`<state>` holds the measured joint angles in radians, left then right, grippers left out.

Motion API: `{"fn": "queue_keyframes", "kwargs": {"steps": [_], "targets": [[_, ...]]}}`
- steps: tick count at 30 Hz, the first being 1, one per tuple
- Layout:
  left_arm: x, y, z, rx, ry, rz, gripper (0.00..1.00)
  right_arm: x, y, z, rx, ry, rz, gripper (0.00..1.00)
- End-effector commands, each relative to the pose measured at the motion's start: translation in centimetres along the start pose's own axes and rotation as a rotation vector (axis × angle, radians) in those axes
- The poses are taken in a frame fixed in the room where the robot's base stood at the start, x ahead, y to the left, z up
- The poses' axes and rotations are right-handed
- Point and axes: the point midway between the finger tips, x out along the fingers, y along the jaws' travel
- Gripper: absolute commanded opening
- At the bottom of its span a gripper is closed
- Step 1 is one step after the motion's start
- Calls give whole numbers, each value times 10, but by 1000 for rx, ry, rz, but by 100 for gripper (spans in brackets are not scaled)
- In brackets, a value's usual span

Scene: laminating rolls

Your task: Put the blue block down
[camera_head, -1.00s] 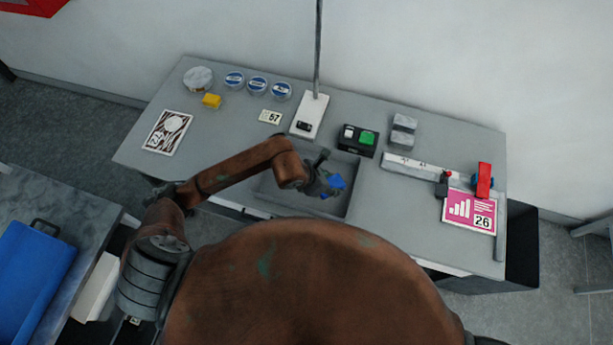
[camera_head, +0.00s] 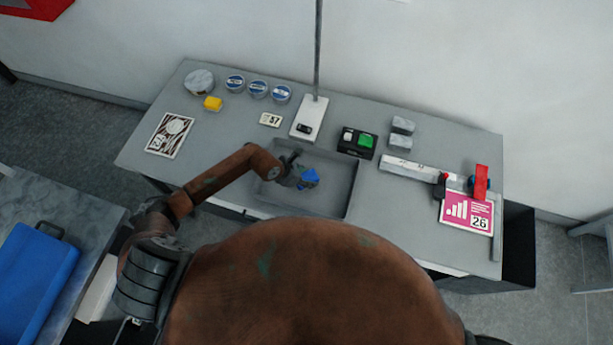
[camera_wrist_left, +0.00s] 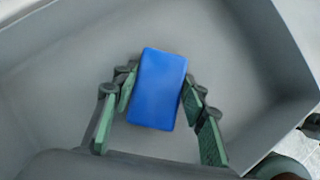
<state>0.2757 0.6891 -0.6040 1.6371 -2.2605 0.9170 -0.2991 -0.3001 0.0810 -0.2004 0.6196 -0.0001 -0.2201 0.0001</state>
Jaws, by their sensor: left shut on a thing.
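The blue block (camera_head: 310,178) is between the fingers of my left gripper (camera_head: 300,177), over the grey tray (camera_head: 335,200) in the table's front middle. In the left wrist view the block (camera_wrist_left: 158,88) stands between the two green-padded fingers of my left gripper (camera_wrist_left: 155,95), which is shut on it. The tray's floor (camera_wrist_left: 225,70) and walls show around and behind the block. I cannot tell whether the block touches the tray floor. My right gripper is not in view.
Right of the tray's back stands a black box with a green button (camera_head: 366,141). A white stand with a pole (camera_head: 309,118) is behind the tray. A pink card (camera_head: 467,211) lies right.

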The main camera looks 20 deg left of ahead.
Motion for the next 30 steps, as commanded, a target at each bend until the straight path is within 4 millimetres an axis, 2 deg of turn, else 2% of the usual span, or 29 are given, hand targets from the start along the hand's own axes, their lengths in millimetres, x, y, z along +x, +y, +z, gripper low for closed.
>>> {"fn": "queue_keyframes", "kwargs": {"steps": [6, 7, 14, 24, 26, 30], "targets": [[2, 0, -1, 1, -2, 0, 21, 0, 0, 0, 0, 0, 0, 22], [2, -1, -1, 1, -1, 0, 41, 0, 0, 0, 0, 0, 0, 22], [2, 0, -1, 1, -1, 0, 56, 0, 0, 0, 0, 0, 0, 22], [0, 0, -1, 1, -1, 1, 57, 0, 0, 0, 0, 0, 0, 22], [-5, 1, -1, 2, 0, 1, 57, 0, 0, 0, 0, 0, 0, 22], [-27, 0, -1, 4, -1, 2, 57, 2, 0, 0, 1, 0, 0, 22]]}}
